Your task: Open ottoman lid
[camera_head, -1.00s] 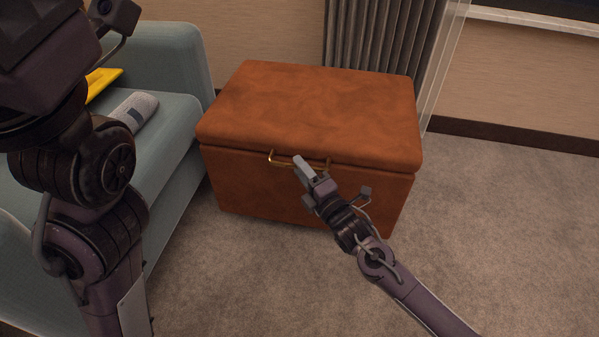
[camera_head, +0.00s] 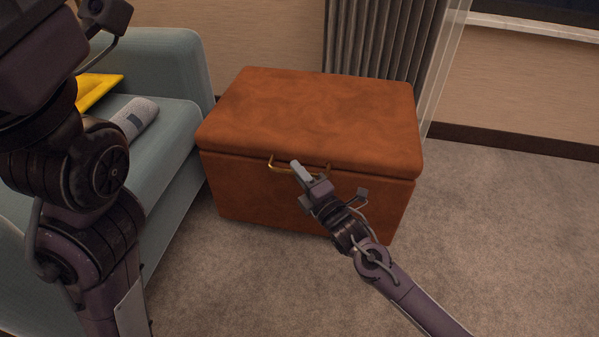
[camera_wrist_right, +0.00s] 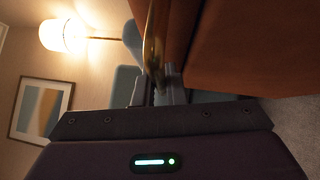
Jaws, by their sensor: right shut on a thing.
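The ottoman is a brown-orange box with a padded lid (camera_head: 315,115) and a body (camera_head: 250,195) below it. The lid lies shut or nearly shut, with a dark seam under its front edge. A brass handle (camera_head: 279,168) sits at the front of the lid. My right gripper (camera_head: 297,168) is shut on the handle at the ottoman's front. The right wrist view shows the brass handle (camera_wrist_right: 152,45) running down to the fingers, beside the ottoman. My left arm shows at the left, but its fingers are out of view.
A blue-grey sofa (camera_head: 180,75) stands close to the ottoman's left side. It holds a yellow item (camera_head: 98,90) and a grey-white rolled item (camera_head: 135,118). Carpet (camera_head: 500,220) is clear at the right.

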